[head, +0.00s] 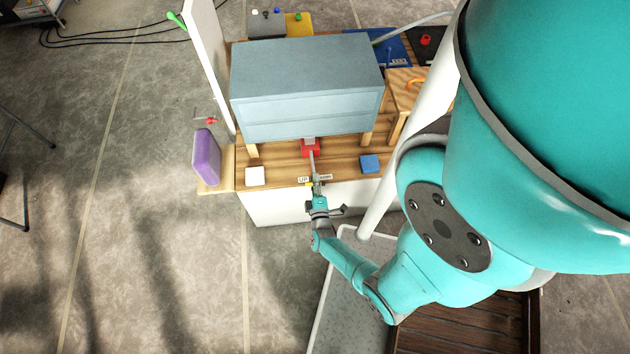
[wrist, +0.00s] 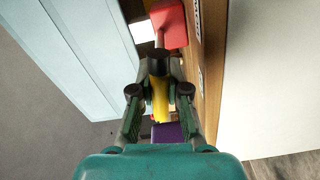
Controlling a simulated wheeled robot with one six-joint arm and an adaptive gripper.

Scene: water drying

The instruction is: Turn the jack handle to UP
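The red jack (head: 310,147) sits under the grey-blue box on the wooden table. Its thin grey handle (head: 312,164) reaches toward the table's front edge, near two small white labels (head: 303,180) with print too small to read surely. The jack also shows in the wrist view (wrist: 169,26), with the handle's dark collar and yellow grip (wrist: 160,98) below it. My gripper (head: 316,188) is at the handle's outer end. In the wrist view its fingers (wrist: 159,77) close in on both sides of the yellow grip and appear shut on it; the contact is partly hidden.
The grey-blue box (head: 305,80) stands on wooden legs above the jack. A white block (head: 255,176) and a blue block (head: 370,163) lie on either side of the jack. A purple block (head: 206,157) is at the left edge, beside a white upright panel (head: 212,65).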

